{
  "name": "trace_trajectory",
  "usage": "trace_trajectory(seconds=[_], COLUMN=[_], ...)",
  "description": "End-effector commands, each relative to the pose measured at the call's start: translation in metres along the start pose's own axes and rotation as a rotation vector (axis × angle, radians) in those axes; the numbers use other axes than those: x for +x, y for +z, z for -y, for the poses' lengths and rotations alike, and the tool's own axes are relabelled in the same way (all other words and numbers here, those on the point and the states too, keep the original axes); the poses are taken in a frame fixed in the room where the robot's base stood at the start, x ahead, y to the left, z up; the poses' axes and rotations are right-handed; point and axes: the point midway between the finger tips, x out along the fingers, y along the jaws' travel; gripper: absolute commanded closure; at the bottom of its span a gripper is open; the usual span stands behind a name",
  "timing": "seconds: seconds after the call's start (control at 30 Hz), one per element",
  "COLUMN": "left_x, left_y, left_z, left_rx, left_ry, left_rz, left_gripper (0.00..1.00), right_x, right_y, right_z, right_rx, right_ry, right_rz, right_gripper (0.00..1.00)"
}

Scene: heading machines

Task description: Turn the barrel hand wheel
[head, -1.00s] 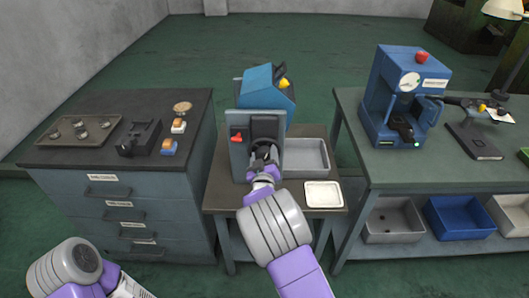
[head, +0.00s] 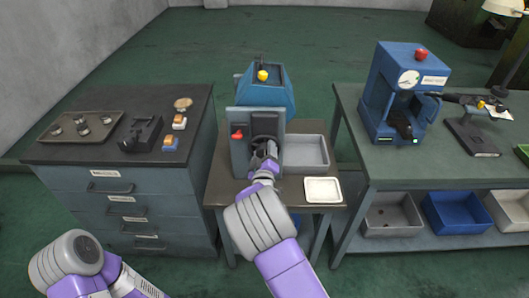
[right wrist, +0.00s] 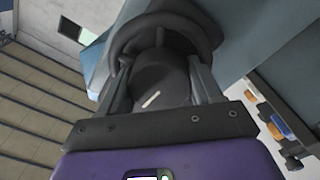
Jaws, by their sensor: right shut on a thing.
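The barrel hand wheel (head: 262,142) is a dark round wheel on the front of the machine in the middle of the head view. In the right wrist view its thick dark rim (right wrist: 165,28) and dark hub (right wrist: 158,85) fill the space ahead. My right gripper (head: 268,151) is shut on the hand wheel, its fingers on either side of the hub in the wrist view. The blue barrel (head: 264,92) behind the grey front plate (head: 240,150) stands about level, with a yellow knob (head: 262,75) at its top middle. My left gripper is out of the head view; only that forearm shows.
A red marker (head: 237,135) sits on the front plate left of the wheel. A grey bin (head: 325,155) and a white tray (head: 323,190) are to the right. A drawer cabinet (head: 125,185) stands left, a bench with a blue press (head: 375,105) right.

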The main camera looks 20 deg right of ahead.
Motion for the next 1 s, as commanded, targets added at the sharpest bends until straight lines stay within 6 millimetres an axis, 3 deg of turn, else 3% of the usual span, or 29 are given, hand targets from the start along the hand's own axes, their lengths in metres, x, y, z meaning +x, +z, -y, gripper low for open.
trace_trajectory(seconds=[0.1, 0.13, 0.27, 0.63, 1.0], left_x=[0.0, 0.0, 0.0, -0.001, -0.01], left_y=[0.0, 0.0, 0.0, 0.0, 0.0], left_z=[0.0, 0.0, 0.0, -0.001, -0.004], left_rx=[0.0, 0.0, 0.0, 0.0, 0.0], left_ry=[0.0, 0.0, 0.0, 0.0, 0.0], left_rz=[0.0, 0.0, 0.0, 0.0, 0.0], left_gripper=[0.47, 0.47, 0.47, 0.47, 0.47], right_x=[0.001, 0.001, 0.001, -0.005, -0.059], right_y=[-0.006, -0.006, -0.004, -0.002, -0.003], right_z=[-0.002, -0.002, -0.001, 0.0, 0.0], right_rx=[0.004, 0.004, 0.004, 0.003, 0.002], right_ry=[0.006, 0.006, 0.004, 0.0, -0.001], right_rz=[-0.014, -0.014, -0.01, -0.004, -0.005], right_gripper=[0.66, 0.31, 0.12, 0.12, 0.12])
